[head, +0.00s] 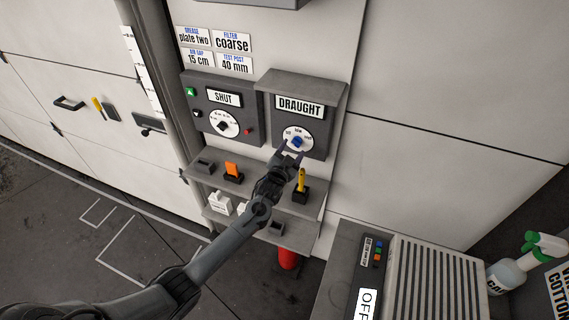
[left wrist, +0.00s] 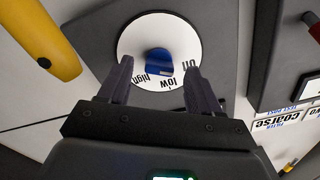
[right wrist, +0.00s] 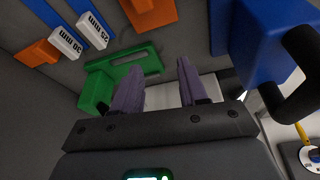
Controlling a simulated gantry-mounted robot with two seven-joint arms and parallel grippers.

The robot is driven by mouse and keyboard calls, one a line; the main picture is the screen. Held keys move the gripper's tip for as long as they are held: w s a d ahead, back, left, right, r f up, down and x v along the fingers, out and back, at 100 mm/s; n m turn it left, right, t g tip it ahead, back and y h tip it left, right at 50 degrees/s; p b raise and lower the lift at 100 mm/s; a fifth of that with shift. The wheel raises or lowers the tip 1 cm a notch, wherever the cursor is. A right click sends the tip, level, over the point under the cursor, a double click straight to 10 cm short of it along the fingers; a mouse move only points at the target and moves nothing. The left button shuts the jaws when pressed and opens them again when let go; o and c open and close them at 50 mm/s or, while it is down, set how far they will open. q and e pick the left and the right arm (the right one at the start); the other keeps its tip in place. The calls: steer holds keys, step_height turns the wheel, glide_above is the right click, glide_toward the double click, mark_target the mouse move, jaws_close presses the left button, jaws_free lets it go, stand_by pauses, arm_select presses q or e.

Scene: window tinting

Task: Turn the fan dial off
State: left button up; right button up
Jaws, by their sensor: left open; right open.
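The fan dial is a white disc (head: 297,138) with a blue knob (head: 296,142) on the grey box labelled DRAUGHT (head: 299,104). In the left wrist view the white disc (left wrist: 132,37) carries the words off, low and high, and the blue knob (left wrist: 158,62) stands at its middle. I cannot tell surely which word the knob points at. My left gripper (head: 291,150) is open just in front of the dial; its fingertips (left wrist: 158,72) are spread to either side of the knob, apparently not gripping it. My right gripper (right wrist: 157,82) is open and empty, outside the head view.
A second box labelled SHUT (head: 223,98) has its own dial (head: 224,124) to the left. Shelves below hold an orange item (head: 233,170) and a yellow-handled tool (head: 301,181). Green (right wrist: 125,75) and blue (right wrist: 255,45) items are near my right gripper.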

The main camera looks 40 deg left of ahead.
arm_select(q)
steer(key=v, duration=0.9)
steer(key=shift+s, duration=0.2)
